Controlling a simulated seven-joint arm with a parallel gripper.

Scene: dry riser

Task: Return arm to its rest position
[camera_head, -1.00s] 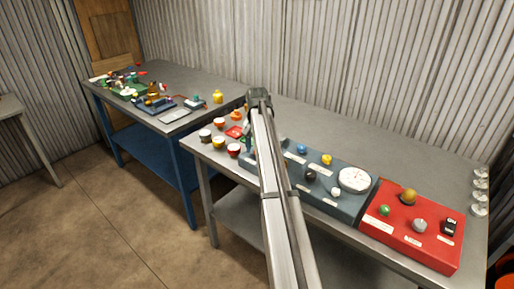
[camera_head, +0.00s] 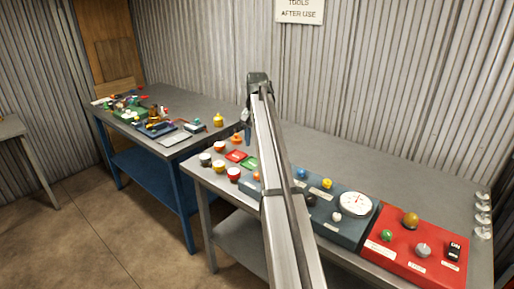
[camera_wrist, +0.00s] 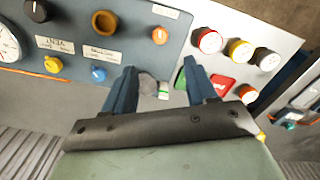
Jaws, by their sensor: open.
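My gripper (camera_wrist: 161,88) shows in the wrist view as two dark blue fingers, spread apart with nothing held between them. They hang above the bench, between the blue-grey panel (camera_wrist: 105,20) and the coloured round caps. A grey round thing and a small green-and-white piece show in the gap, apparently beyond the fingertips. In the head view my gripper (camera_head: 247,131) points down at the far end of my outstretched arm, over the left part of the grey bench (camera_head: 345,158). My arm hides part of the blue-grey panel there.
The panel carries several knobs and a white dial (camera_head: 355,204). A red box (camera_head: 400,251) with knobs and a switch stands to its right. Red and green pads and several round caps lie left of my arm. A blue bench (camera_head: 150,175) at left holds clutter. Corrugated walls stand behind.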

